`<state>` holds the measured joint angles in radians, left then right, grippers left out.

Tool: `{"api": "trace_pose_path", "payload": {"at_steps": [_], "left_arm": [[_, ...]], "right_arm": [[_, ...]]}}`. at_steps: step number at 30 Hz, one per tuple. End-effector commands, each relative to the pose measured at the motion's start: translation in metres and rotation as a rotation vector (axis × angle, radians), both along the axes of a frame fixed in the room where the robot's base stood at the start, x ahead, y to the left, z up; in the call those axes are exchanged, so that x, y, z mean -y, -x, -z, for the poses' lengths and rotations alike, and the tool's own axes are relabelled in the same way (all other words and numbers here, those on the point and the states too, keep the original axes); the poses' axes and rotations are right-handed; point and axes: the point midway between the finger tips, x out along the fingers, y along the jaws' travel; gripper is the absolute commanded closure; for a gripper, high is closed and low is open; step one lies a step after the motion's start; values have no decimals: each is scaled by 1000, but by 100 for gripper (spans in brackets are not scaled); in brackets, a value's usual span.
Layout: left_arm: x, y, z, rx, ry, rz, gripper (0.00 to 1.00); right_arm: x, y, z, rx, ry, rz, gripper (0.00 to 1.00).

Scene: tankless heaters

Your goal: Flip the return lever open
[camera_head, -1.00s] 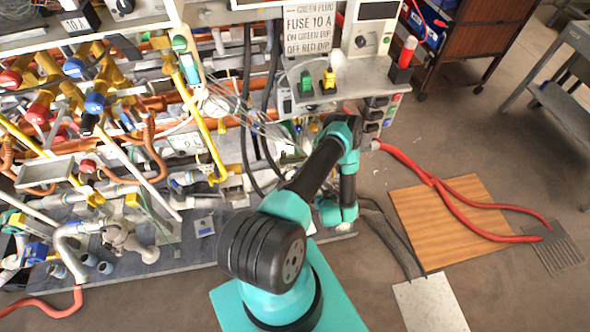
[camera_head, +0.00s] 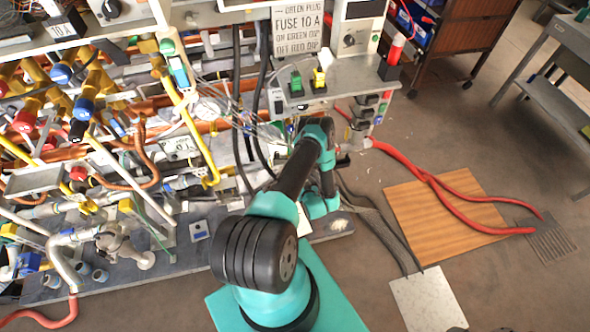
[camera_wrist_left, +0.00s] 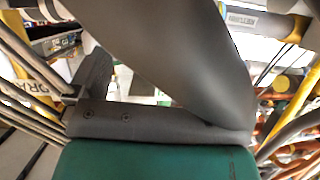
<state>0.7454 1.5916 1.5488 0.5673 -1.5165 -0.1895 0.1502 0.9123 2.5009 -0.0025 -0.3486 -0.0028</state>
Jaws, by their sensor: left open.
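Red-handled valves (camera_head: 25,120) and blue-handled valves (camera_head: 83,107) with yellow bodies sit on the pipework at the left of the head view. I cannot tell which handle is the return lever. One teal and black arm of mine stands in the middle of the head view; its links hide its gripper there. In the left wrist view, the dark grey parts of my left gripper (camera_wrist_left: 140,82) fill much of the picture, open, with nothing seen between them. Yellow pipes and a pale label (camera_wrist_left: 242,18) lie beyond it, the label too small to read.
A grey shelf (camera_head: 350,78) with green and yellow plugs stands near the arm. Cables hang behind it. A red hose (camera_head: 470,222) lies over a wooden board (camera_head: 440,215) on the floor at the right. A cart (camera_head: 545,95) stands far right.

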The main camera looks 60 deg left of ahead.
Motion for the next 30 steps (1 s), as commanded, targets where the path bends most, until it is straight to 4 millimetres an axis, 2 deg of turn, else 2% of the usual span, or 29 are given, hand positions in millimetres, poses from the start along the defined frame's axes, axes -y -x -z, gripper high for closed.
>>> {"api": "trace_pose_path", "payload": {"at_steps": [3,18,24,30], "left_arm": [[-20,-4,8,1,-2,-3,3],[-92,-26,39,2,-2,-2,3],[-112,-32,48,1,-1,-1,3],[-120,-34,51,0,0,1,3]], "right_arm": [[0,0,0,0,0,0,3],[0,0,0,0,0,0,3],[0,0,0,0,0,0,3],[0,0,0,0,0,0,3]]}}
